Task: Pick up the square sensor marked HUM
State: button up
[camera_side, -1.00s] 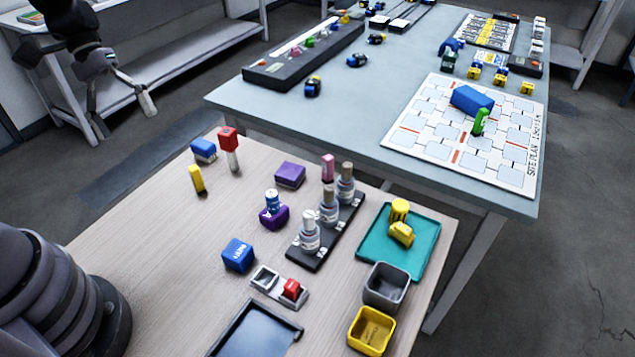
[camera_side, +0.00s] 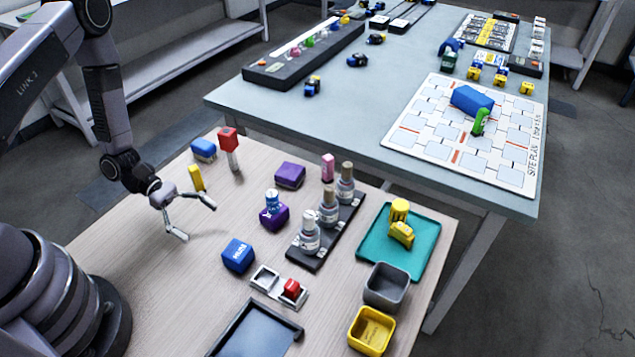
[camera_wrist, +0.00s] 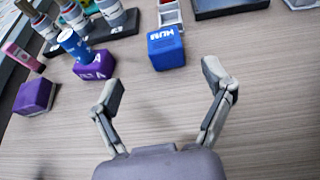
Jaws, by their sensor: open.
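The square sensor marked HUM is a blue block (camera_wrist: 166,50) with white lettering, ahead of my fingers near the top middle of the wrist view. In the side view the blue block (camera_side: 238,256) sits on the wooden table, right of and nearer the camera than my gripper. My gripper (camera_side: 194,217) is open and empty above the table, apart from the block. In the wrist view its two fingers (camera_wrist: 168,84) are spread wide, with bare table between them.
A purple block (camera_side: 273,217) with a blue cylinder (camera_side: 272,197) on it stands beyond the HUM block. A black rack (camera_side: 318,251) of bottles lies to the right. A small two-slot holder (camera_side: 265,279) with a red block (camera_side: 291,290) and a dark tray (camera_side: 256,335) are nearer the camera.

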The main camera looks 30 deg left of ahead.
aim_at(231, 247)
jog(key=x, duration=0.9)
jog(key=shift+s+d+f, duration=0.25)
jog(key=shift+d, duration=0.1)
jog(key=shift+c, duration=0.2)
jog(key=c, duration=1.2)
